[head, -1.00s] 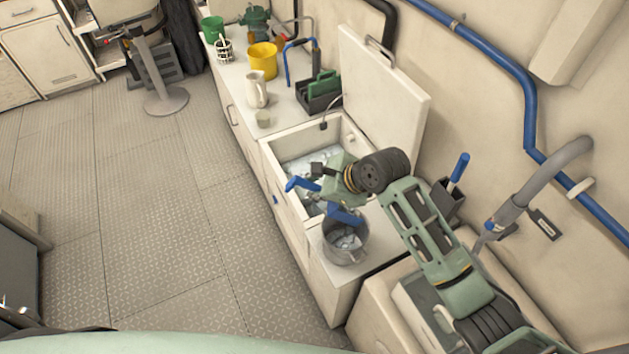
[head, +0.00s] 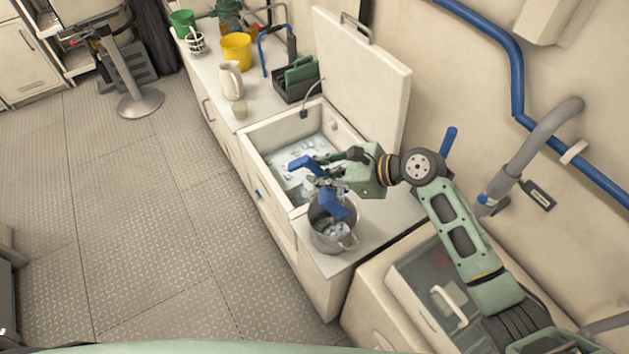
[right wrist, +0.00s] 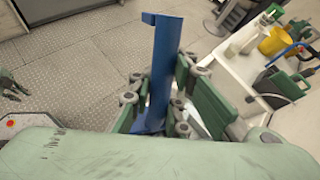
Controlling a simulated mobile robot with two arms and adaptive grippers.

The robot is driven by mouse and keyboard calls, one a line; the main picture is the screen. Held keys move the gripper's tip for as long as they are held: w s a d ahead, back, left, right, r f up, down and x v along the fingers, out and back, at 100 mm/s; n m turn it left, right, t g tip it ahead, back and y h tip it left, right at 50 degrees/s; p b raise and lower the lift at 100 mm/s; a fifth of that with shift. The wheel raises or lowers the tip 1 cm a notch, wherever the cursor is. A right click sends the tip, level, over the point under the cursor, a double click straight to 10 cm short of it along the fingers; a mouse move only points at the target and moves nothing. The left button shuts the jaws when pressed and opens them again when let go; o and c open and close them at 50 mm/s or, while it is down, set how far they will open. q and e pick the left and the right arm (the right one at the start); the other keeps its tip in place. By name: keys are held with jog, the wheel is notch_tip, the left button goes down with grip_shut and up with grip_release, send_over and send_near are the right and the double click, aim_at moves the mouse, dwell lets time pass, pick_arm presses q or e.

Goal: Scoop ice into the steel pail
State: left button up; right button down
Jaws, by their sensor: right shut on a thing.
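The steel pail (head: 322,243) stands on the counter in front of the open ice chest (head: 262,183), with some ice (head: 337,229) inside. My right gripper (head: 322,181) is shut on the blue scoop (head: 302,162), just above the pail. The scoop's blue bowl (head: 334,206) points down at the pail's mouth; whether it holds ice is hidden. In the right wrist view the scoop's handle (right wrist: 165,65) stands upright between my fingers. Loose ice (head: 310,147) lies in the chest. My left gripper (right wrist: 10,87) shows small at the left edge; its opening is unclear.
The chest's raised lid (head: 362,75) leans by the wall behind. A cream jug (head: 230,80), a yellow bucket (head: 236,50) and a dark caddy (head: 297,88) stand along the far counter. A blue pipe (head: 516,75) runs along the wall.

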aim_at(301, 163)
jog(key=shift+w+d+m+y+b, duration=0.1)
jog(key=shift+d+m+y+b, duration=0.5)
jog(key=shift+b, duration=1.9)
jog(key=shift+d+r+n+y, duration=0.3)
jog(key=shift+r, duration=0.05)
jog(key=p, duration=0.3)
jog(key=shift+a+r, duration=0.35)
jog(key=h+p, duration=0.1)
jog(key=p, duration=0.2)
jog(key=a+h+p, duration=0.1)
jog(key=p, duration=0.2)
jog(key=shift+a+r+n, duration=0.25)
jog(key=shift+n, duration=0.05)
jog(key=p, duration=0.1)
jog(key=a+h+p, duration=0.1)
jog(key=shift+s+r+p, duration=0.2)
jog(key=shift+p, duration=0.2)
jog(key=shift+a+n+h, duration=0.3)
jog(key=shift+a+h, duration=0.1)
jog(key=shift+a, duration=0.05)
jog(key=shift+s+a+r+h, duration=0.1)
jog(key=shift+a+r+h, duration=0.05)
jog(key=shift+a+h, duration=0.6)
jog(key=shift+s+a+r+h, duration=0.1)
jog(key=shift+a+h, duration=0.5)
jog(key=shift+h, duration=0.25)
